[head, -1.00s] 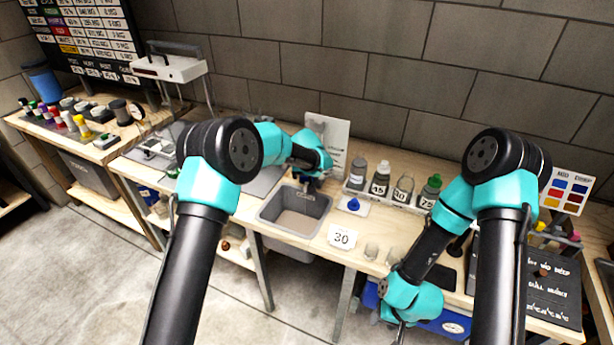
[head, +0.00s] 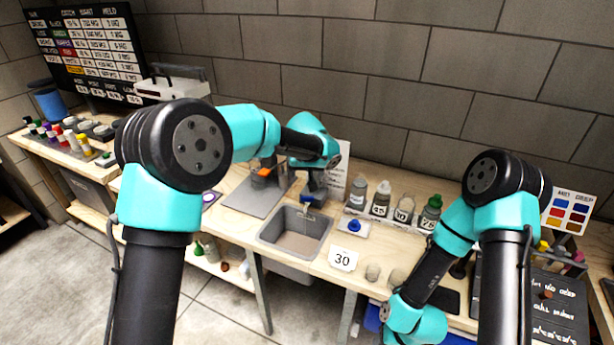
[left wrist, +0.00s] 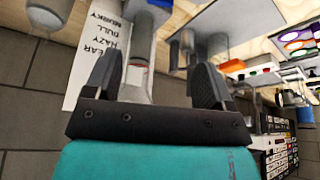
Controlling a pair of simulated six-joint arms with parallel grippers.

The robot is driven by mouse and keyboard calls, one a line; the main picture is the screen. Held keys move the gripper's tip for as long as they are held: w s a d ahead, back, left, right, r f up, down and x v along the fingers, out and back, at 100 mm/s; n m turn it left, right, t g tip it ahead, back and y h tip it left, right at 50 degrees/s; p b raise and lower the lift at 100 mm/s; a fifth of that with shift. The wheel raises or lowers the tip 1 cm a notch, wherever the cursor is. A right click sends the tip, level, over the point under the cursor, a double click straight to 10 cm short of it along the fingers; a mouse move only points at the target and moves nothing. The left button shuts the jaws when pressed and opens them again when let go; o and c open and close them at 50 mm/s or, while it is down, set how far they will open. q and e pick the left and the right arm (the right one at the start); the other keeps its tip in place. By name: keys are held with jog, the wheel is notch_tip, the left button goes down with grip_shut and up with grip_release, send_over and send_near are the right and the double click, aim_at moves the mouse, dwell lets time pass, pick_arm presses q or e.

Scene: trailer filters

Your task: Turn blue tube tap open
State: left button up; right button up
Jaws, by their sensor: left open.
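My left gripper (head: 314,186) is at the back edge of the grey sink, in front of the white sign. In the left wrist view its two dark fingers (left wrist: 158,64) stand wide apart.
The grey sink (head: 318,221) lies below the left gripper. A blue-topped item (head: 354,226) sits on a white pad right of it. Several bottles (head: 380,198) stand behind. An orange-topped stand (head: 262,172) is left on a grey plate. A "30" card (head: 343,260) stands at the front.

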pick_arm(q)
jog(key=shift+d+f, duration=0.1)
jog(key=shift+f, duration=0.15)
jog(key=c, duration=0.3)
jog(key=d+f+h, duration=0.1)
jog(key=f, duration=0.1)
jog(key=d+f+n+h, duration=0.1)
jog(key=f, duration=0.2)
jog(key=s+d+f+h, duration=0.1)
jog(key=f+h, duration=0.1)
jog(key=f, duration=0.1)
jog(key=shift+f+t, duration=0.25)
jog(key=shift+t, duration=0.15)
jog(key=shift+c, duration=1.2)
jog(key=s+a+f+n+t+h, duration=0.2)
jog(key=s+f+n+t+h, duration=0.25)
jog(key=f+n, duration=0.3)
jog(key=s+a+f+n+t+y, duration=0.1)
jog(key=s+a+n+t, duration=0.3)
jog(key=a, duration=0.4)
jog(key=n+t, duration=0.1)
jog(key=t, duration=0.1)
jog(key=shift+s+a+f+t, duration=0.15)
jog(key=shift+a+t, duration=0.15)
jog(key=shift+t, duration=0.05)
